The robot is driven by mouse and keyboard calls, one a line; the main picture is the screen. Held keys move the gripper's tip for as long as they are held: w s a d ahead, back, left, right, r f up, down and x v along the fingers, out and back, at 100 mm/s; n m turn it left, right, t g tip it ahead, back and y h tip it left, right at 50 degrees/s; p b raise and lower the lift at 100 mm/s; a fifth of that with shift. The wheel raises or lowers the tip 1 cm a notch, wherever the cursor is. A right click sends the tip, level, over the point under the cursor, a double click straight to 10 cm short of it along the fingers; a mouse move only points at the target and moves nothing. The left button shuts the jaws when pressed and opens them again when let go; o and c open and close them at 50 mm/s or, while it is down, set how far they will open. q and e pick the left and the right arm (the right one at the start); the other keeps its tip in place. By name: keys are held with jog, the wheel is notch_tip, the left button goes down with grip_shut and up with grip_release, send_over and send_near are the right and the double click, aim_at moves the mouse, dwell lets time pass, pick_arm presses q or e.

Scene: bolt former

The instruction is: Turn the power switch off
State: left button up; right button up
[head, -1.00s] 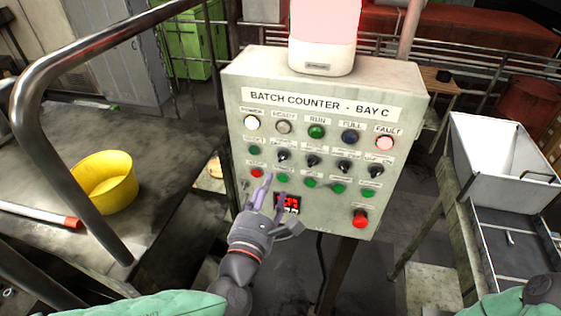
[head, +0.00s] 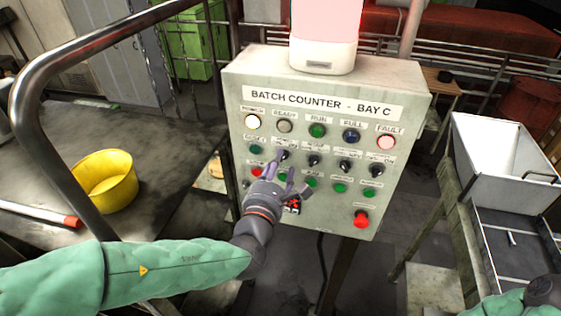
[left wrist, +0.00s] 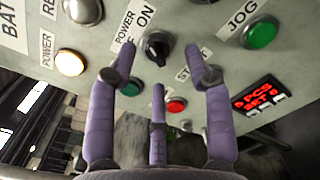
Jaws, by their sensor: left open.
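The power switch (head: 284,155) is a small black rotary knob on the grey control box (head: 240,180) marked "BATCH COUNTER - BAY C". In the left wrist view the knob (left wrist: 157,47) has "POWER", "OFF" and "ON" labels, with "OFF" partly covered; I cannot tell its exact pointing. The white power lamp (head: 252,122) is lit. My left gripper (head: 284,172) is open, its purple fingers in front of the panel just below the switch. In the left wrist view the knob shows between its two upper fingertips (left wrist: 160,62); contact cannot be told. My right gripper is out of view.
A red button (left wrist: 176,105) and a green JOG button (left wrist: 260,32) lie close to the fingers. A larger red button (head: 361,218) is at the box's lower right. A metal rail (head: 45,130) and a yellow bowl (head: 104,180) are at left, a white bin (head: 490,150) at right.

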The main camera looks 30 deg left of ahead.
pick_arm(q)
jog(key=shift+x, duration=1.15)
jog(key=shift+c, duration=0.3)
grip_shut()
